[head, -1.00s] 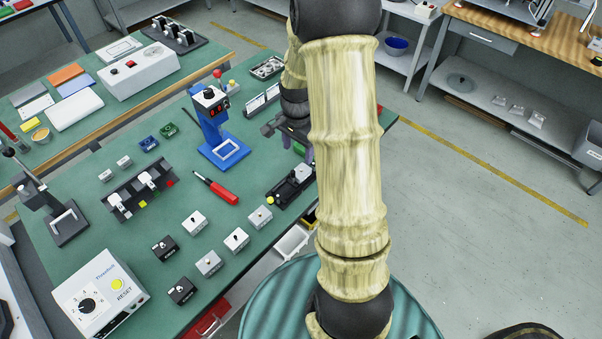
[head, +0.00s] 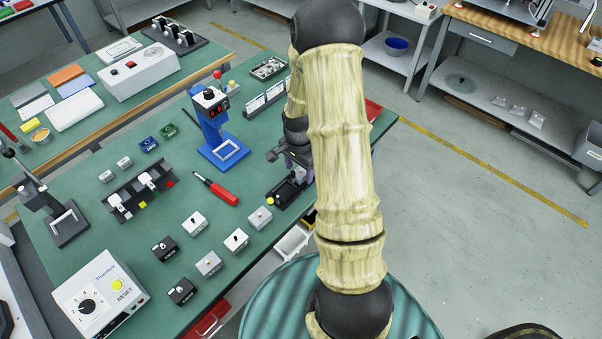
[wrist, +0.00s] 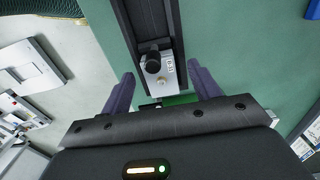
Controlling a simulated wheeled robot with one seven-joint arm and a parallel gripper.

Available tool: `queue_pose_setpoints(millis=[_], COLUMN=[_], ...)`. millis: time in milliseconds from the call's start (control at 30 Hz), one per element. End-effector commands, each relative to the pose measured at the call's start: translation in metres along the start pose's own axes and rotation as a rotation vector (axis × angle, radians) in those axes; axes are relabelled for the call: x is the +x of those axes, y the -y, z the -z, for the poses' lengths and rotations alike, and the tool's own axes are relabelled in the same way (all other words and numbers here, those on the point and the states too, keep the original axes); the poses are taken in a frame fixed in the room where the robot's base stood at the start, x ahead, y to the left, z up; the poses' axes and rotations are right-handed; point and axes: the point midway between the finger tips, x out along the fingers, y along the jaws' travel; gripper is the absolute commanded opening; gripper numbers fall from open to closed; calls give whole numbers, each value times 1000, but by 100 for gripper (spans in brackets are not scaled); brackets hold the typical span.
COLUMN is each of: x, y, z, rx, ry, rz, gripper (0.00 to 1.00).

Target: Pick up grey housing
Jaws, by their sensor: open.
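A grey housing (wrist: 168,76) with a black round knob and a small label sits in a dark rail-like fixture (wrist: 143,18) in the wrist view. My gripper (wrist: 160,72) is open, with one purple finger on each side of the housing. I cannot tell whether the fingers touch it or how far above it they are. In the head view the fixture (head: 284,193) lies at the table's right edge, and my arm and gripper (head: 297,162) partly hide it. More grey housings (head: 194,223) stand loose on the green table.
A red screwdriver (head: 222,193) and a blue stand (head: 212,135) are left of the fixture. Black housings (head: 165,248) stand nearer the front. A white bin (head: 291,242) is below the table's edge. Bare green tabletop lies between these things.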

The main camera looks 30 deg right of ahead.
Motion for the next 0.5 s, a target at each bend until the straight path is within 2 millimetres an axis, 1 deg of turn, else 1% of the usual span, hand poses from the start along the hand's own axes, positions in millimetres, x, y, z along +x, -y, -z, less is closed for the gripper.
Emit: queue_pose_setpoints(millis=[33, 100, 500], x=[5, 8, 7], y=[0, 0, 0], z=[0, 0, 0], rx=[0, 1, 1], ry=[0, 0, -1], rz=[0, 1, 1], gripper=[62, 62, 62])
